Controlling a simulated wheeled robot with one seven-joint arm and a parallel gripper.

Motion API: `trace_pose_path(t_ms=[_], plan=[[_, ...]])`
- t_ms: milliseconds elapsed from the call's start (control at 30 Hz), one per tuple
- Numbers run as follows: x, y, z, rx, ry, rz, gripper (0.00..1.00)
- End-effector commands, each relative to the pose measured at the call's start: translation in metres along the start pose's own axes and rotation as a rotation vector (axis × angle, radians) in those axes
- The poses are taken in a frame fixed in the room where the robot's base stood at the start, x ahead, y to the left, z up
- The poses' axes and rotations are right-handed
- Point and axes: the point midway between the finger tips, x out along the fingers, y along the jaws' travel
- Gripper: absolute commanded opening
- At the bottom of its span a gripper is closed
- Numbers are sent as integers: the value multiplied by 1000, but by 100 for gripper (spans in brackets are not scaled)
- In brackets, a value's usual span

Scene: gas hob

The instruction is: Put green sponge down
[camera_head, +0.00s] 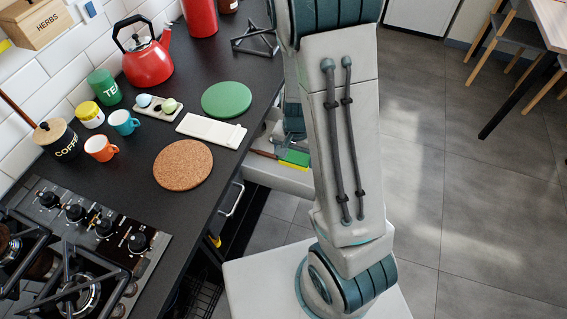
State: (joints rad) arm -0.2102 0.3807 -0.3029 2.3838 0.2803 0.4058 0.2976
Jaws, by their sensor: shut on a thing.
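The green sponge (295,158), with a yellow lower layer, shows just left of my arm, over or in the open drawer (283,178) under the worktop. My gripper (292,138) shows only in part, just above the sponge, and is shut on it. My forearm hides the rest of the gripper and the right side of the drawer. I cannot tell whether the sponge touches the drawer floor.
The dark worktop (235,98) holds a green disc (227,99), a cork mat (183,164), a white rest (211,131), mugs, jars and a red kettle (147,62). The gas hob (85,245) is at lower left. Open floor lies right.

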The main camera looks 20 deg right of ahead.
Motion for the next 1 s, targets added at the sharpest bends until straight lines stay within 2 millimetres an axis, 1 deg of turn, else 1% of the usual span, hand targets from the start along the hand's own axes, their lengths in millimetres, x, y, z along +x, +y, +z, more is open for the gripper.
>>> trace_pose_path(t_ms=[33, 100, 200, 300, 433, 600, 667, 1000], plan=[[7, -10, -2, -4, -1, 2, 55], [13, -21, -3, -3, -2, 2, 55], [19, -32, -6, -1, -1, 1, 55], [23, -37, -7, 0, 0, 0, 55], [31, -38, -7, 1, -1, 1, 55], [55, -37, -7, 1, -3, 2, 55], [62, -37, -7, 1, -2, 2, 55], [66, -38, -7, 0, 0, -1, 55]])
